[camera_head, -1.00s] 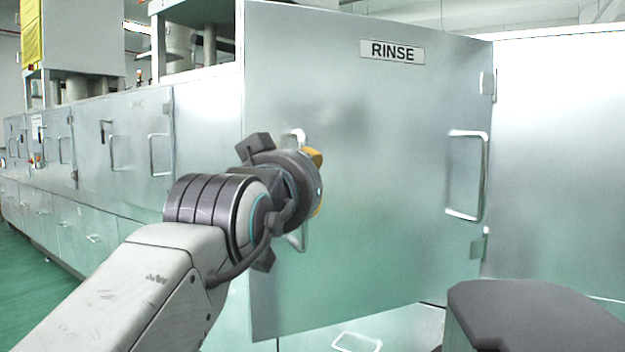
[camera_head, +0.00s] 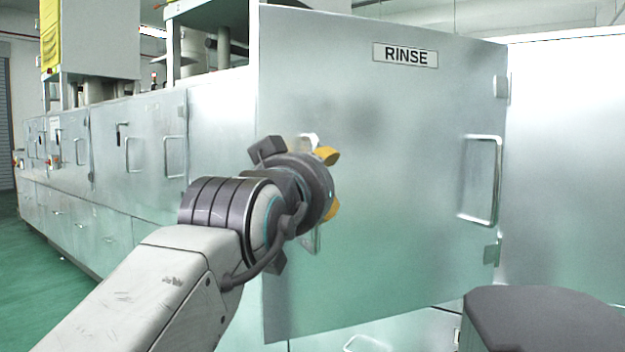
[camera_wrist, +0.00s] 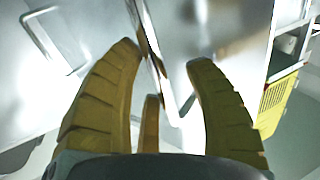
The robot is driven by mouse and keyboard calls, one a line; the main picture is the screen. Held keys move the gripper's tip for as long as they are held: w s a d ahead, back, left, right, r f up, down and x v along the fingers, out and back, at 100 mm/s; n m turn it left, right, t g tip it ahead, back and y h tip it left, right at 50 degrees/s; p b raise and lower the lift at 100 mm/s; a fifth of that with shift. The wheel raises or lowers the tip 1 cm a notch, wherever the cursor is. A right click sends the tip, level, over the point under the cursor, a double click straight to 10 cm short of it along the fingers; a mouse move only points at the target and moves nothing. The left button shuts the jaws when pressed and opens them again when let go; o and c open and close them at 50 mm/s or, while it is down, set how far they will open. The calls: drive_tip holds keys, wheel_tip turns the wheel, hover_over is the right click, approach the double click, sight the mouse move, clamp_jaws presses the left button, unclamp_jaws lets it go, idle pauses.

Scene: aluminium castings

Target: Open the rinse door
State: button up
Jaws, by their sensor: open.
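The rinse door (camera_head: 400,170) is a silvery metal panel with a RINSE label. It stands swung out from the machine front, with hinges on its right and its free left edge towards me. Its handle (camera_head: 311,240) is near that free edge, mostly hidden behind my gripper (camera_head: 331,182). In the wrist view my gripper (camera_wrist: 163,54) has its yellow fingers spread apart, one on each side of the handle bar (camera_wrist: 165,85). I cannot tell whether a finger touches the bar.
A second handle (camera_head: 494,180) shows near the hinge side. A row of metal cabinets (camera_head: 140,160) runs back at the left, beside open green floor (camera_head: 40,275). A dark grey flat-topped object (camera_head: 540,315) is at the lower right.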

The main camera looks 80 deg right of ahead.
drive_tip(key=shift+a, duration=0.1)
drive_tip(key=w+a, duration=0.1)
drive_tip(key=a, duration=1)
drive_tip(key=shift+w+a, duration=0.3)
drive_tip(key=shift+w, duration=0.05)
